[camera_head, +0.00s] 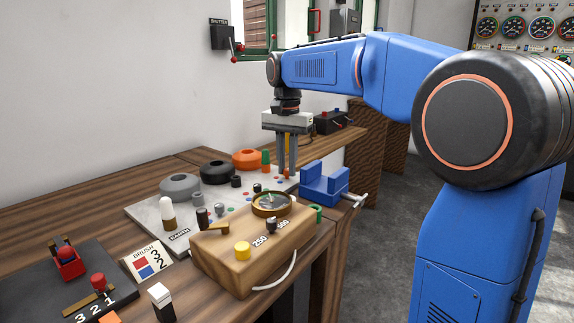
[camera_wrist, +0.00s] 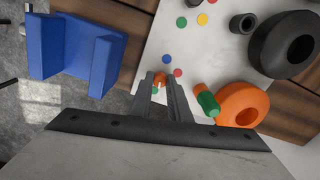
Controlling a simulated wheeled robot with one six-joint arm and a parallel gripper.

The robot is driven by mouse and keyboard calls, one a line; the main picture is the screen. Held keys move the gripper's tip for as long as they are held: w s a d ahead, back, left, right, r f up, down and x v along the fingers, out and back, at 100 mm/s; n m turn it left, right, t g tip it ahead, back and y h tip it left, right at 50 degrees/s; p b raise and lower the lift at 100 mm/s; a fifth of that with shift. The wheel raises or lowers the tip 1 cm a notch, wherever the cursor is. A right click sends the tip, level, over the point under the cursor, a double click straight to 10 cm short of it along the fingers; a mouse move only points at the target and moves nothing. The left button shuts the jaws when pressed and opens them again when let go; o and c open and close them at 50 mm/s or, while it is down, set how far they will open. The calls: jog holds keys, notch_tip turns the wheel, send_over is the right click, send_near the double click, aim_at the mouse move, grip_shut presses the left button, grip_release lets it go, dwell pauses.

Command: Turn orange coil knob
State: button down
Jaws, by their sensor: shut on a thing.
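The orange coil (camera_head: 246,158) sits at the far end of a white marble board, and it also shows in the wrist view (camera_wrist: 232,97). A small orange knob (camera_wrist: 160,79) stands on the board beside it. My gripper (camera_head: 287,171) points straight down over the board's far right corner and is shut on the knob. In the wrist view its two fingers (camera_wrist: 162,84) are on either side of the knob, which is partly hidden between them. A green-topped post (camera_wrist: 207,101) stands between the knob and the orange coil.
Black (camera_head: 216,172) and grey (camera_head: 180,187) coils stand farther left on the board. A blue vise (camera_head: 324,184) is close right of my gripper. A wooden meter box (camera_head: 250,262) with a round dial stands in front. Small coloured dots mark the board.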

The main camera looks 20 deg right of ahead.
aim_at(287, 169)
jog(key=shift+r+m, duration=0.1)
jog(key=shift+m, duration=1.1)
jog(key=c, duration=1.7)
grip_release()
jog(key=shift+o, duration=0.2)
notch_tip(287, 169, up, 17)
jog(key=shift+r, duration=0.15)
